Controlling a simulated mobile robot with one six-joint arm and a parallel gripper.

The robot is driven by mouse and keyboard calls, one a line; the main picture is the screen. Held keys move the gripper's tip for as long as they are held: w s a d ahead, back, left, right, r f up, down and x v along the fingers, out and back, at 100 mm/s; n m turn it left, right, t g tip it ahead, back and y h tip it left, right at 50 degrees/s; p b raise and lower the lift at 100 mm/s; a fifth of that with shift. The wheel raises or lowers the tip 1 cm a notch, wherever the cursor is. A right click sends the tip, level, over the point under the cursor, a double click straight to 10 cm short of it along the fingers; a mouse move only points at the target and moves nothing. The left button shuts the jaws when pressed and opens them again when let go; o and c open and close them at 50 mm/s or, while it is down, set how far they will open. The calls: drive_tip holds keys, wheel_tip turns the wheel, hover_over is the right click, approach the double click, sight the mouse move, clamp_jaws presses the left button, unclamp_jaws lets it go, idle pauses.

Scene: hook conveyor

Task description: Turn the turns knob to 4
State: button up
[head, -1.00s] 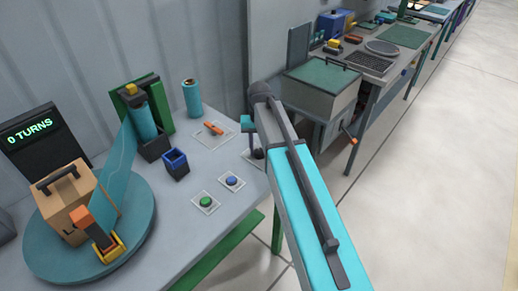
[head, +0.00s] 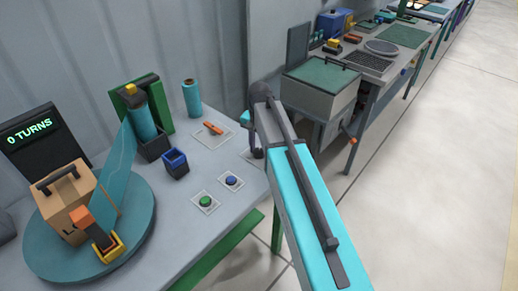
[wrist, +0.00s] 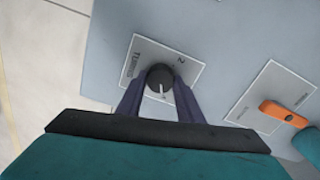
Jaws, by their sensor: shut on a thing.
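The turns knob (wrist: 160,78) is a dark round knob with a light pointer line, on a pale plate (wrist: 140,52) lettered "TURNS" with a "2" by one edge. My gripper (wrist: 160,88) comes down over it, its two dark fingers on either side and shut on the knob. In the head view my gripper (head: 257,153) is at the table's right edge, and my arm hides most of the knob. The display (head: 35,133) reads "0 TURNS".
An orange switch (wrist: 285,112) sits on a neighbouring plate. A green button (head: 206,201) and a blue button (head: 232,180) lie nearby on the table. A turntable (head: 140,225) at left carries a cardboard box (head: 70,205). A blue open bin (head: 176,164) stands mid-table.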

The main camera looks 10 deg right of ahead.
sight(259, 150)
drive_tip(key=o, duration=1.1)
drive_tip(key=shift+c, duration=0.2)
drive_tip(key=shift+r, duration=0.1)
wheel_tip(259, 150, up, 14)
drive_tip(key=b, duration=0.3)
drive_tip(key=shift+f, duration=0.2)
